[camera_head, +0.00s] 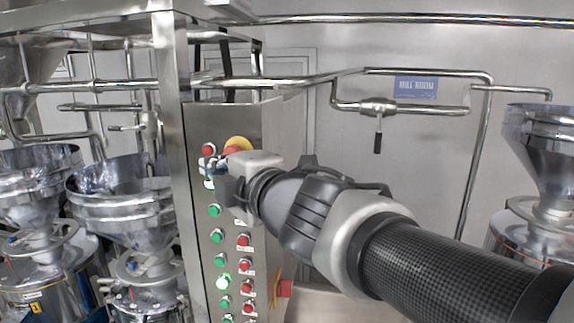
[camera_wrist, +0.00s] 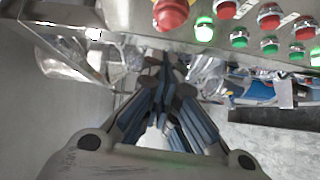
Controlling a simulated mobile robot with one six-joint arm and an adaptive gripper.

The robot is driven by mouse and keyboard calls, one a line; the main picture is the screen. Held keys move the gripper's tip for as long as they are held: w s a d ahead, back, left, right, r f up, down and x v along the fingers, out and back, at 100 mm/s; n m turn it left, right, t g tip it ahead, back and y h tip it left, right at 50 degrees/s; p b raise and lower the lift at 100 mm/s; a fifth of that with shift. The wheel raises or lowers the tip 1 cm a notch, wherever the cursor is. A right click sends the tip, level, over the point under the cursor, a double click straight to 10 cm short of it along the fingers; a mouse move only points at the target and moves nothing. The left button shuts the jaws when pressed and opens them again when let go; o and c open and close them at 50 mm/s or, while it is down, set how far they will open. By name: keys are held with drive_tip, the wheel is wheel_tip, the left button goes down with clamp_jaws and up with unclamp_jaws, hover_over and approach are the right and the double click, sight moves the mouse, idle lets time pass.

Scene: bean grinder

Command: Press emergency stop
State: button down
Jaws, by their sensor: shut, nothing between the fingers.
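The emergency stop is a large red button on a yellow disc (camera_head: 238,143), high on the steel control panel (camera_head: 205,122). In the head view my wrist partly hides the red part. In the wrist view the red button (camera_wrist: 170,13) shows at the top edge. My gripper (camera_head: 218,188) is in front of the panel, just below the emergency stop in the head view. Its fingers (camera_wrist: 163,68) are shut and empty, with their tips below the red button in the picture. I cannot tell whether the tips touch the panel.
Several green buttons (camera_head: 214,211) and red buttons (camera_head: 243,240) run down the panel below. A small red button (camera_head: 208,150) sits left of the emergency stop. Steel grinder hoppers (camera_head: 120,195) stand at left, another (camera_head: 545,150) at right. A pipe with a valve (camera_head: 378,108) crosses the wall behind.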

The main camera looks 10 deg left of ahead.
drive_tip(key=shift+w+d+p, duration=0.2)
drive_tip(key=shift+w+p, duration=0.1)
drive_tip(key=shift+w, duration=1.4)
